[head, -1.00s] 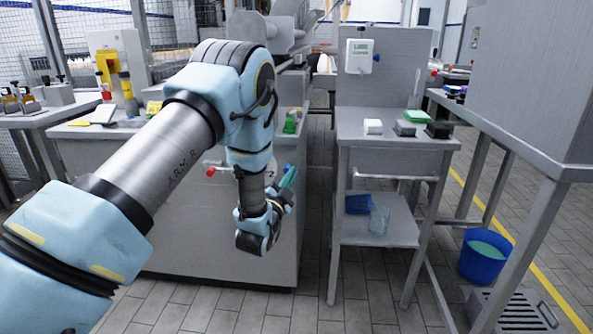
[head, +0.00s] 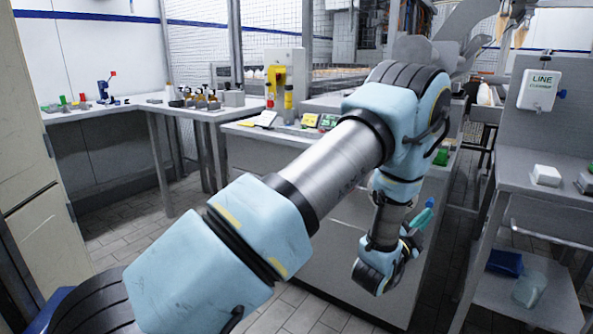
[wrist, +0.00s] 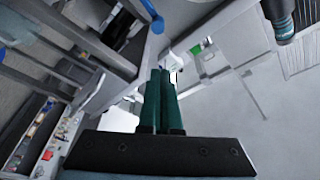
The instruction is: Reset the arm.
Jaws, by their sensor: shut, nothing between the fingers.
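My gripper (head: 427,212) is at the end of my blue and grey arm, which reaches to the right across the head view and bends down at the elbow. The gripper's teal fingers point up and to the right, in front of the grey counter's side panel. In the wrist view, the two green fingers of my gripper (wrist: 160,73) lie side by side, closed together. Nothing shows between them.
A grey counter (head: 262,155) stands behind my arm, with yellow-green boxes (head: 318,121) on top. A side table (head: 180,110) with small items is at the left. At the right, a metal stand (head: 556,197) holds a white block and, lower down, a blue tub (head: 505,262).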

